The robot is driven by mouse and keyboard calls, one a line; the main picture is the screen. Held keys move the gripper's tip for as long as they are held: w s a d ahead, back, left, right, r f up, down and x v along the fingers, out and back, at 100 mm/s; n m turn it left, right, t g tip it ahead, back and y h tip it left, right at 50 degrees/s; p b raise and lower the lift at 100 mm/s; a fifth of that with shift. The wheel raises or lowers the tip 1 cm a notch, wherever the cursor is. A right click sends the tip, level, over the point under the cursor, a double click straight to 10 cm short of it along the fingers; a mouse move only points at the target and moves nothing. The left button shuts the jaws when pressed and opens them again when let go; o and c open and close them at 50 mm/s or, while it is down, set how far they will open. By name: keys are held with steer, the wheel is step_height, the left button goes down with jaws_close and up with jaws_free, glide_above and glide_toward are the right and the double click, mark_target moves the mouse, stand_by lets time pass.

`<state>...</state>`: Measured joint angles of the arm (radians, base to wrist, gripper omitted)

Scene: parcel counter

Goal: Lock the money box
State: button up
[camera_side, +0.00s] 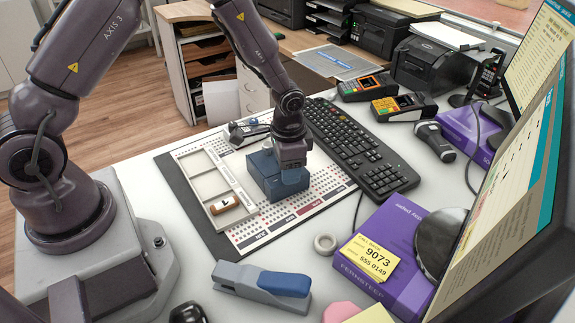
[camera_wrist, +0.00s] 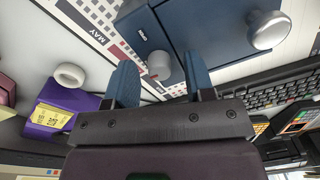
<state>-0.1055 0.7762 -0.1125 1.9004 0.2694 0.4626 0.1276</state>
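The money box (camera_side: 264,176) is a dark blue box standing on the calendar mat, partly hidden behind my gripper in the side view. In the wrist view the money box (camera_wrist: 215,30) fills the top middle. A small grey knob (camera_wrist: 160,66) sticks out from it, and a larger pale round knob (camera_wrist: 268,30) stands further right. My gripper (camera_wrist: 161,82) has its two blue fingers apart, one on each side of the small knob, with gaps showing. In the side view my gripper (camera_side: 292,172) is at the box's near side; its fingertips are hard to make out against the blue.
A pale compartment tray (camera_side: 235,184) with a brown item (camera_side: 224,205) lies left of the box. The keyboard (camera_side: 360,145) is to the right. A stapler (camera_side: 262,284), a tape ring (camera_side: 325,244) and a purple box (camera_side: 375,235) lie nearer. Monitors edge the right side.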

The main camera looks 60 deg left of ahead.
step_height(320, 180, up, 13)
steer(key=shift+s+d, duration=0.15)
steer(key=shift+d, duration=0.1)
stand_by(0.3)
steer(key=f+n, duration=0.2)
steer(key=f, duration=0.2)
steer(key=f+n, duration=0.1)
steer(key=f, duration=0.3)
steer(key=f+n+h, duration=0.1)
steer(key=f+n, duration=0.1)
steer(key=f, duration=0.3)
steer(key=shift+a+n, duration=0.3)
steer(key=shift+a, duration=0.05)
